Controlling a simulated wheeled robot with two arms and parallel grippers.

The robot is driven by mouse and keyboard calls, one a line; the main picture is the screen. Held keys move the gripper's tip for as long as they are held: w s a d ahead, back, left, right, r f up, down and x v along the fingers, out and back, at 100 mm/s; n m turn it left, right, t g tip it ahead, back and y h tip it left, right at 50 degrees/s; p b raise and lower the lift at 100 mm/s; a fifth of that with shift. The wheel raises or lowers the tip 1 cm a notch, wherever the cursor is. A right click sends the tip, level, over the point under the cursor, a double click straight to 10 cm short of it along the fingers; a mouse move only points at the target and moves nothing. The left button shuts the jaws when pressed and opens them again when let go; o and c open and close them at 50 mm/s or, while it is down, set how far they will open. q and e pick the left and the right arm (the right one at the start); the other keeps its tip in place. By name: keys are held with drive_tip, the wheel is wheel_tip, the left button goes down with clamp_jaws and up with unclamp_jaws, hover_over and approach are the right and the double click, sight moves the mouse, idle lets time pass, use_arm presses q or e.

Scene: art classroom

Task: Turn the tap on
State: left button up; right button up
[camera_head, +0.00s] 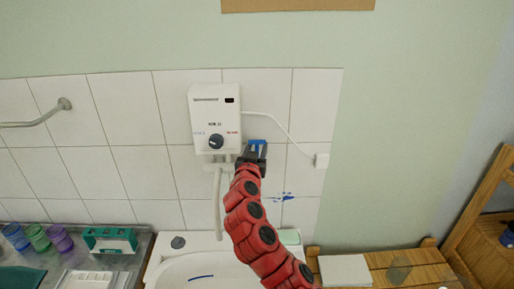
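A white wall-mounted water heater (214,106) hangs on the tiles, with a dark round knob (216,141) low on its front. A pale pipe (217,195) runs down from its underside toward the white sink (205,262). My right gripper (257,147), on a red arm, points up beside the heater's lower right corner, to the right of the knob. Something blue shows at its fingertips; I cannot tell whether it is part of the gripper or a thing between the fingers. Whether it touches the heater is unclear. My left gripper is not in view.
A white cable runs from the heater to a wall box (322,160). Coloured cups (38,237) and a teal box (110,239) stand on the counter at left. A wooden surface (385,262) is at lower right. A rail (40,117) is at upper left.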

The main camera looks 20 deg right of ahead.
clamp_jaws()
idle(1.3)
